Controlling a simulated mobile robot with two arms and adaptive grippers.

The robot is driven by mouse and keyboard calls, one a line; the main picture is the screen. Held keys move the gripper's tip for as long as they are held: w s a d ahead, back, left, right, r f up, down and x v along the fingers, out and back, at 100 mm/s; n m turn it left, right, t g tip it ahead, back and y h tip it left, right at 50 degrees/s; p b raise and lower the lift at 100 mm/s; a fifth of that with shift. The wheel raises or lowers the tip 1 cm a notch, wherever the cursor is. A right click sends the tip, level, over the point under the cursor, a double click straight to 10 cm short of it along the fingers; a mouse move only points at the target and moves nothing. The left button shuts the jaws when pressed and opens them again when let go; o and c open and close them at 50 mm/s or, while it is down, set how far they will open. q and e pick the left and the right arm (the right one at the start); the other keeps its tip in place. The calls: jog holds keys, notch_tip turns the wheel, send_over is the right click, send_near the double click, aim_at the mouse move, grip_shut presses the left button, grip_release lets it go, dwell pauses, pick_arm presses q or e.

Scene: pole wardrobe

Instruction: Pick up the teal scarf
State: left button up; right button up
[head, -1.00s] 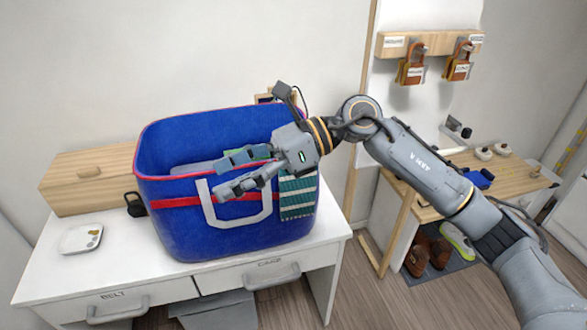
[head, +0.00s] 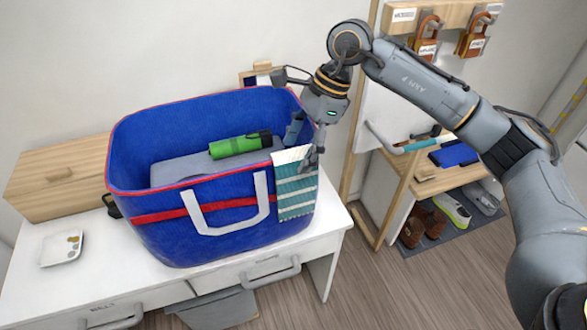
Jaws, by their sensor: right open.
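The teal scarf (head: 296,186), with pale stripes and a whitish top, hangs over the front rim of a blue bag (head: 225,222) near its right corner. My right gripper (head: 303,150) is open and points down at the scarf's upper right part. One finger is behind the rim, inside the bag. The other is in front, over the scarf's right edge. Whether either finger touches the cloth I cannot tell. The part of the scarf inside the bag is hidden. My left gripper is not in view.
The bag, with a red band and white handle, stands on a white desk (head: 335,238) and holds a green cylinder (head: 236,146). A wooden box (head: 58,178) and white tray (head: 62,249) are at left. A wooden bench (head: 440,178) stands at right.

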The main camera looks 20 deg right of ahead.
aim_at(294, 184)
jog(key=shift+a+p+x, duration=0.2)
jog(key=shift+p+x, duration=0.6)
jog(key=shift+x, duration=0.2)
jog(key=p+x, duration=0.1)
jog(key=x, duration=0.2)
jog(key=shift+a+f, duration=0.15)
jog(key=shift+f, duration=0.1)
jog(key=c, duration=1)
jog(key=shift+c, duration=1.4)
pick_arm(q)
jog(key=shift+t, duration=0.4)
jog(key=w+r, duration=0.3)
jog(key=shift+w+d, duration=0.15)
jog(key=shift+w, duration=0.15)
pick_arm(e)
jog(key=shift+r, duration=0.1)
